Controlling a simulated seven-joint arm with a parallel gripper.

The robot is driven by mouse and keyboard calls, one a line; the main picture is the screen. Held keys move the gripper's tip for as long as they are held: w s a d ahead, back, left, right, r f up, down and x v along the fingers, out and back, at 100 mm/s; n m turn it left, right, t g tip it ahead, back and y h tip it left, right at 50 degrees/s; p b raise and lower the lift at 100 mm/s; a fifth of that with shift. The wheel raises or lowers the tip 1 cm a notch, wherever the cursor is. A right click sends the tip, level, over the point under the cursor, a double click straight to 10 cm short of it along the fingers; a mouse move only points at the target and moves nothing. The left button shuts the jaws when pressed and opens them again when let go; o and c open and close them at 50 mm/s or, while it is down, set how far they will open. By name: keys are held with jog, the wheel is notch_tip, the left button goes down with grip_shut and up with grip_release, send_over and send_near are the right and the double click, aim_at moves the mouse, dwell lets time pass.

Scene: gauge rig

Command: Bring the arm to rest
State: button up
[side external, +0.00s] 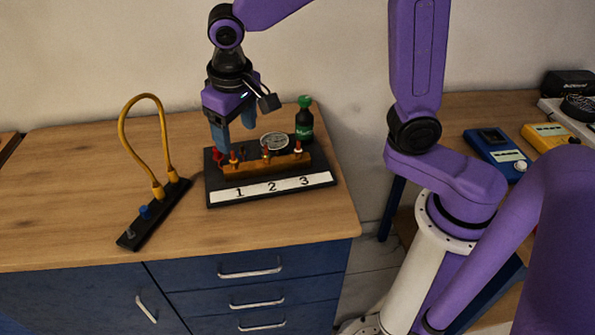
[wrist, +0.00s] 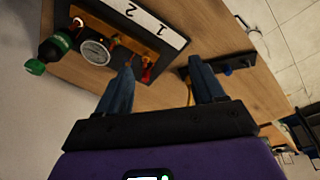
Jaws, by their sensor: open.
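My gripper (side external: 235,138) is open, pointing down over the left end of the gauge rig (side external: 220,199). Its two blue fingers show apart in the wrist view (wrist: 161,66), with nothing held between them. The rig is a black base with a white strip marked 1, 2, 3 and a wooden block (side external: 262,164) carrying several small posts. A red-tipped post (wrist: 148,70) appears between the fingers in the wrist view, near the left finger; I cannot tell how far below it stands. A round dial gauge (side external: 274,141) sits behind the block; it also shows in the wrist view (wrist: 95,52).
A dark bottle with a green cap (side external: 304,122) stands at the rig's back right. Left of the rig, a yellow cable (side external: 124,112) loops high above a black strip (side external: 158,217). Bare wood lies further left. Blue (side external: 495,150) and yellow (side external: 545,135) meters sit on the right-hand bench.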

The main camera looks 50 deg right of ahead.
jog(key=s+d+n, duration=0.3)
jog(key=s+n, duration=0.1)
jog(key=s, duration=0.4)
jog(key=s+d+f+n+g+y, duration=0.1)
jog(key=s+d+n, duration=0.2)
jog(key=s, duration=0.4)
jog(key=s+d+f+n, duration=0.1)
jog(key=s+d+n, duration=0.3)
jog(key=s, duration=0.4)
jog(key=shift+s+d+f+n+g, duration=0.25)
jog(key=shift+s+d+n+g, duration=0.1)
jog(key=shift+d+g, duration=0.1)
